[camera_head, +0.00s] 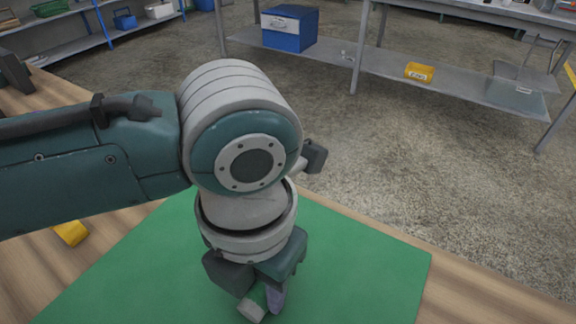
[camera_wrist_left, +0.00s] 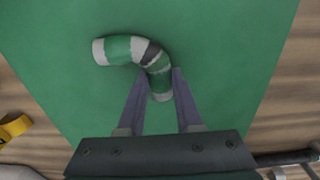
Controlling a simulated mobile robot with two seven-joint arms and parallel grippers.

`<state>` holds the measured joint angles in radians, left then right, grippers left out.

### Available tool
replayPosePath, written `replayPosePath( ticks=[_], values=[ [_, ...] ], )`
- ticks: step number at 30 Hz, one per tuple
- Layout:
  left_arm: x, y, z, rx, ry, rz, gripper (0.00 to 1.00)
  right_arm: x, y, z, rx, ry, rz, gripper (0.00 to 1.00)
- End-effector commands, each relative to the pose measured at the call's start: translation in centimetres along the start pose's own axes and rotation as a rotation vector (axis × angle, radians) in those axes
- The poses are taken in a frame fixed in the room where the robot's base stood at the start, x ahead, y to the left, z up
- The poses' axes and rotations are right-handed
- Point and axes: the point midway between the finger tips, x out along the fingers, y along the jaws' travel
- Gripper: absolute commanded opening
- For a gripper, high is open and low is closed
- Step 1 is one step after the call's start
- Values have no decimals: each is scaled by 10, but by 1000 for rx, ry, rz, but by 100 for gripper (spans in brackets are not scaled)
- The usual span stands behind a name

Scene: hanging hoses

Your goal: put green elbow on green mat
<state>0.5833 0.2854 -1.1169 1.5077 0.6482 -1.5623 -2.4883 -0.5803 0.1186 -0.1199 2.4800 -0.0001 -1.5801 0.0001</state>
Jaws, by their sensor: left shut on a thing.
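The green elbow (camera_wrist_left: 122,48) is a bent pipe piece in green with white ends and a dark band. In the left wrist view it is over the green mat (camera_wrist_left: 220,40), with one end between my gripper's fingers. My left gripper (camera_wrist_left: 160,80) is shut on that end. In the head view the gripper (camera_head: 270,294) points down over the green mat (camera_head: 365,265), and only a pale end of the elbow (camera_head: 251,310) shows beside the fingers. I cannot tell for sure whether the elbow touches the mat. My right gripper is not in view.
A yellow piece (camera_head: 71,232) lies on the wooden table left of the mat. The mat right of my arm is clear. Beyond the table are open floor and a metal shelf with a blue box (camera_head: 290,28) and a yellow bin (camera_head: 419,72).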

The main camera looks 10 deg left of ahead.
Motion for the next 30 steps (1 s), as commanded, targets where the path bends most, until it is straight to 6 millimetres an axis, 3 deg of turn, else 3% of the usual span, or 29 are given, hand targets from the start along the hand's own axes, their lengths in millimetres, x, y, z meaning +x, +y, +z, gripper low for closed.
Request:
replayPosePath(
  ticks=[8, 9, 16, 25, 30],
  values=[
    [3, 0, 0, 0, -1, 0, 0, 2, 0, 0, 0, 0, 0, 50],
    [2, 0, 0, -1, -1, 0, 39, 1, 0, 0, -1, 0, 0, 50],
    [2, 0, 0, -1, 0, 0, 64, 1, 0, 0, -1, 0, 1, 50],
    [-3, 0, 0, -1, 0, 0, 64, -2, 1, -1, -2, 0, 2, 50],
    [-30, 0, 2, 1, -5, -1, 64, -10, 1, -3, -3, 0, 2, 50]
  ],
)
